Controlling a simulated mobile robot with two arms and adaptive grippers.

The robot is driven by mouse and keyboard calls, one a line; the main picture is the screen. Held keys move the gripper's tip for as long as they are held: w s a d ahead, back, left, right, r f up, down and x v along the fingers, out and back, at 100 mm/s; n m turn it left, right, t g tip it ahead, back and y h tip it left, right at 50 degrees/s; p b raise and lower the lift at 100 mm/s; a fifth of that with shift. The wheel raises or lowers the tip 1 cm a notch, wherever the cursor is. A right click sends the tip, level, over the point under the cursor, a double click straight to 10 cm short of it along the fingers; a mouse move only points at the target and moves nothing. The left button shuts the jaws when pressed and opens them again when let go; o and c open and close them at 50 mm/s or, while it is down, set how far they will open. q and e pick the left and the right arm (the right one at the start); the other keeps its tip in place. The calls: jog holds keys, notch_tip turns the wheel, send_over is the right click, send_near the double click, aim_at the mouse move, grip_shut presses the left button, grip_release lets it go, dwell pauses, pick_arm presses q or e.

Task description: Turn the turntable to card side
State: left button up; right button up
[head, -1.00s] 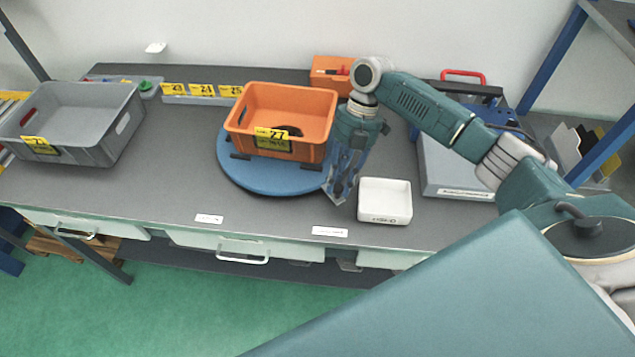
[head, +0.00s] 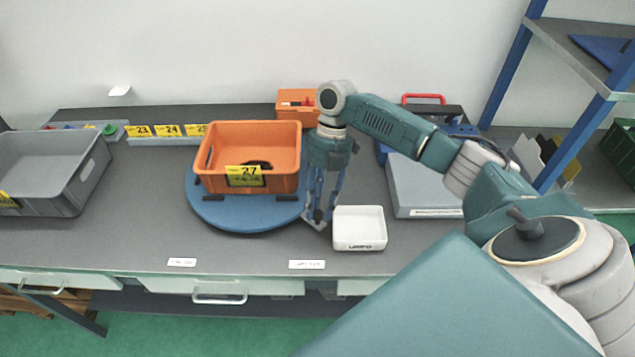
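The turntable (head: 240,218) is a round blue disc on the grey workbench, with small black blocks on its top. An orange crate (head: 213,180) stands on it, with a yellow card (head: 245,176) marked 27 on its wall facing me. Something dark lies in the crate. My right gripper (head: 317,220) points down at the disc's right edge, between the crate and a white tray. I cannot tell whether it touches the disc, or how far its fingers are apart. My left gripper is out of view.
The white tray (head: 360,244) is close right of the gripper. A grey bin (head: 85,185) stands at left, and number cards (head: 168,131) line the back. A small orange box (head: 290,112) and a grey case (head: 425,195) are behind and right. The bench front is mostly clear.

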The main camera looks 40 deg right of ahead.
jog(key=shift+o, duration=0.4)
jog(key=shift+s, duration=0.15)
jog(key=v, duration=1.2)
